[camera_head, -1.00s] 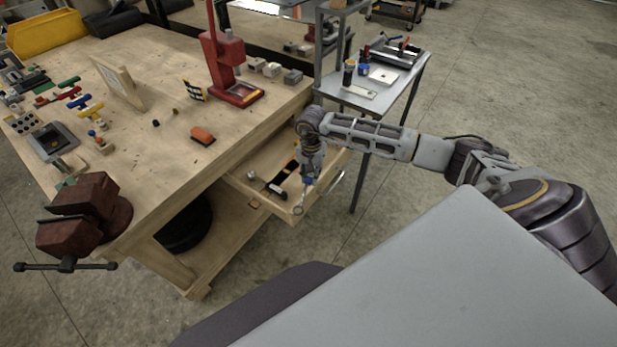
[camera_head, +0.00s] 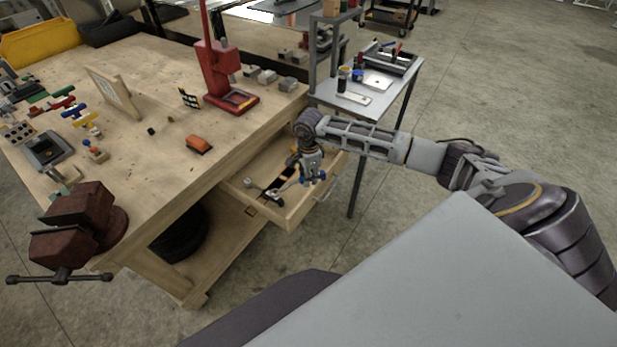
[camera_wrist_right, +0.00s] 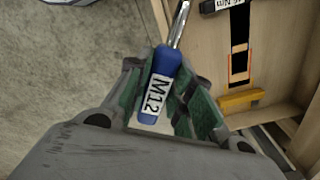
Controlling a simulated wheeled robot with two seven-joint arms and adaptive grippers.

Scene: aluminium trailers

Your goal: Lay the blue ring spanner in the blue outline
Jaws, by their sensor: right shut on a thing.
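My right gripper (camera_head: 312,176) is over the open wooden drawer (camera_head: 292,222) and shut on the blue ring spanner. In the right wrist view the spanner's blue handle (camera_wrist_right: 163,82), labelled M12, lies between the green-padded fingers (camera_wrist_right: 160,100). Its bright metal shaft runs up out of that picture, so the ring end is hidden there. In the head view the spanner is small and hard to separate from the drawer's contents. I cannot make out a blue outline in either view. My left gripper is not in view.
The drawer holds a dark tool with a white label (camera_wrist_right: 222,5), a black strip (camera_wrist_right: 239,40) and a yellow-orange piece (camera_wrist_right: 255,98). The workbench (camera_head: 150,170) adjoins it, with a red press (camera_head: 232,98) and a red vise (camera_head: 75,225). A metal side table (camera_head: 385,110) stands behind.

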